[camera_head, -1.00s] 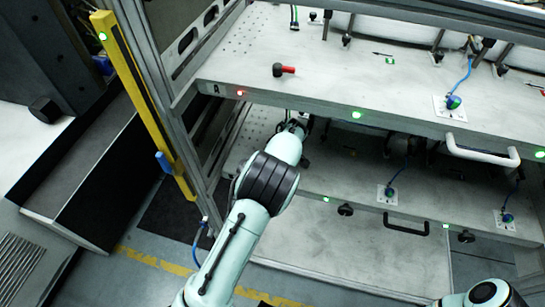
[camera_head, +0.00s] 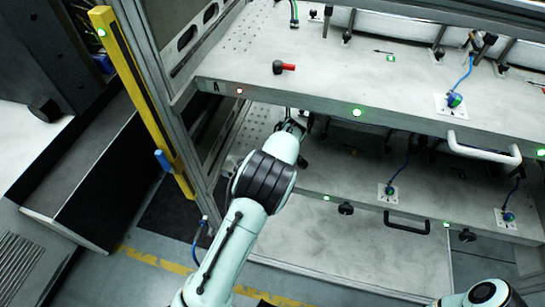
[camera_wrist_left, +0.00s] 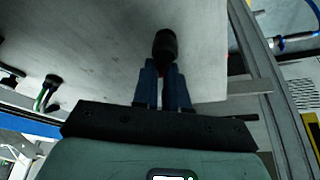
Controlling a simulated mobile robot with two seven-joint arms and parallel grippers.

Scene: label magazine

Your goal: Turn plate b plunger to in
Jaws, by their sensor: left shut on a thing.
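In the head view, plate B (camera_head: 300,182) is the lower shelf below plate A (camera_head: 215,87). My left arm reaches in under plate A's front edge. My left gripper (camera_wrist_left: 160,68) shows in the left wrist view, its blue fingers shut on the plate B plunger. In the head view the plunger is hidden by my wrist. My right gripper is not in view; only part of my right arm shows at the lower right.
Plate A carries a black plunger with a red handle (camera_head: 284,68). A white handle (camera_head: 484,150) and a black handle (camera_head: 406,223) project from the plate fronts. A yellow post (camera_head: 140,95) stands left. Blue-cabled fittings (camera_head: 454,100) sit on the plates.

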